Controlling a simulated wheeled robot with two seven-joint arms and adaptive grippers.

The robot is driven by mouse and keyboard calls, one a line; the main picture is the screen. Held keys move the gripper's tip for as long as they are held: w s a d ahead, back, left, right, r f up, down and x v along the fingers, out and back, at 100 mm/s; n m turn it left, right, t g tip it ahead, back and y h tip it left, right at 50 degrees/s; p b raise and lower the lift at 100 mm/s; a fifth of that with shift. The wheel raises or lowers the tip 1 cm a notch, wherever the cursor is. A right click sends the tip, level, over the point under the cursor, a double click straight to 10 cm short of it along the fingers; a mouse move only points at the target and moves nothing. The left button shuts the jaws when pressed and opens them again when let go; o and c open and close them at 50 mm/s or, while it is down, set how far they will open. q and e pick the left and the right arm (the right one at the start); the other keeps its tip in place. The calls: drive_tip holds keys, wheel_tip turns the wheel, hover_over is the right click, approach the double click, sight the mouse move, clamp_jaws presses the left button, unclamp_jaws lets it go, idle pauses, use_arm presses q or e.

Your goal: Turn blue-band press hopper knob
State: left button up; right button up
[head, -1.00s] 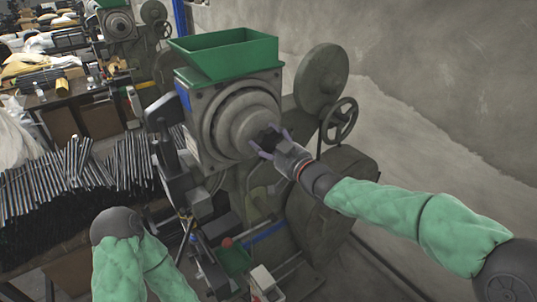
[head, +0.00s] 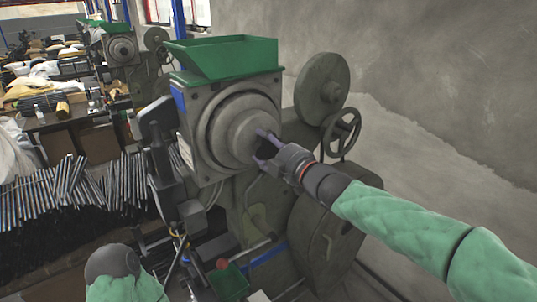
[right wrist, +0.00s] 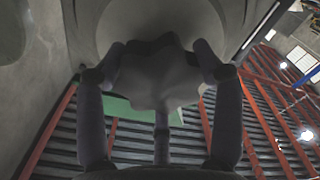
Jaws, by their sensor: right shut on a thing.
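The press with a blue band (head: 179,98) along its housing edge stands in the middle of the head view, with a green hopper (head: 225,60) on top. A large round grey disc (head: 217,121) is on its front. The dark knob (head: 266,149) sits at the disc's centre. My right gripper (head: 265,148) is shut on the knob, with its fingers around it. In the right wrist view the lobed knob (right wrist: 158,75) lies between the fingers, which partly cover its sides. My left arm shows at the lower left, but its gripper is out of view.
A handwheel (head: 341,132) and a round grey wheel (head: 321,84) stand right of the disc. Many metal rods (head: 75,190) lie on the left. Another press (head: 122,47) stands behind. A bare wall (head: 430,85) is at right.

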drive_tip(key=shift+s+r+n+b, duration=0.1)
drive_tip(key=shift+r+n+b, duration=0.25)
drive_tip(key=shift+n, duration=0.45)
drive_tip(key=shift+r+n+b, duration=0.1)
drive_tip(key=shift+n+b, duration=0.3)
drive_tip(key=shift+n, duration=0.4)
drive_tip(key=o, duration=1.1)
drive_tip(key=shift+a, duration=0.1)
drive_tip(key=shift+c, duration=0.2)
drive_tip(key=shift+o, duration=0.5)
drive_tip(key=shift+a+f, duration=0.15)
drive_tip(key=shift+f, duration=0.1)
drive_tip(key=shift+d, duration=0.2)
drive_tip(key=v, duration=1.2)
